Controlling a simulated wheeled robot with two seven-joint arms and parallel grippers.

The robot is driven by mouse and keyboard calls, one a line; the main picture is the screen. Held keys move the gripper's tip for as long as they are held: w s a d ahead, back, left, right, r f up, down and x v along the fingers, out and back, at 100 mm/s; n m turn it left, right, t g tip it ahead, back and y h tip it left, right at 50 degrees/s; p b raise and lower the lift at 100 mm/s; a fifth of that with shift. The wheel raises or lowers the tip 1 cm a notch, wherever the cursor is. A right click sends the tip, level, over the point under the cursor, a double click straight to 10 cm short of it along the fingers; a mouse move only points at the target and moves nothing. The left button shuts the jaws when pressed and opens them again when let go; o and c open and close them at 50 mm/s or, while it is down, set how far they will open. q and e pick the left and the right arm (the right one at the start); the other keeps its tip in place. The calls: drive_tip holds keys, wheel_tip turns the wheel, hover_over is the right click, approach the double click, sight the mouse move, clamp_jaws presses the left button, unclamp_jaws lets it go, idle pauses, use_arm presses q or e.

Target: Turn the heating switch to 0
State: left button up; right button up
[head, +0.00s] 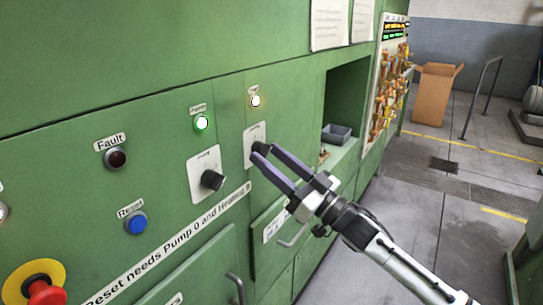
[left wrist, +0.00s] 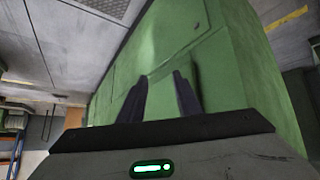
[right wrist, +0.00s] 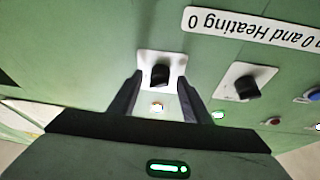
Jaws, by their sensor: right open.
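The heating switch is a black knob on a white plate (head: 252,138) in the head view, partly hidden by my right gripper. In the right wrist view its knob (right wrist: 160,76) shows between the two fingertips. My right gripper (head: 263,153) is open, with its fingers at either side of the knob; I cannot tell whether they touch it. The lamp above this switch (head: 255,101) glows whitish-yellow. My left gripper (left wrist: 158,84) shows only in the left wrist view, open and empty, with green panels beyond it.
The similar pump switch (head: 212,181) is left of the heating switch, under a lit green lamp (head: 201,122). A dark fault lamp (head: 116,159), a blue reset button (head: 136,223) and a red emergency stop (head: 46,292) are further left. A recess holds a grey bin (head: 336,134).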

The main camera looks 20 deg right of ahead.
drive_tip(key=shift+w, duration=0.1)
drive_tip(key=c, duration=1)
drive_tip(key=shift+f+n, duration=0.1)
drive_tip(key=shift+n, duration=0.3)
drive_tip(key=n+g+y+b, duration=0.1)
drive_tip(key=n, duration=0.3)
drive_tip(key=n+g+y+b, duration=0.1)
drive_tip(key=n+g, duration=0.1)
drive_tip(key=n, duration=0.2)
drive_tip(key=n+g+y+b, duration=0.2)
drive_tip(key=n, duration=0.2)
drive_tip(key=shift+w+d+n, duration=0.3)
drive_tip(key=shift+d, duration=0.05)
drive_tip(key=shift+r+n+g+y, duration=0.15)
drive_tip(key=shift+n+g, duration=0.3)
drive_tip(key=shift+n, duration=0.45)
drive_tip(key=shift+r+n+g+y, duration=0.1)
drive_tip(key=shift+n+g+y, duration=0.25)
drive_tip(key=shift+n, duration=0.55)
drive_tip(key=shift+c, duration=0.2)
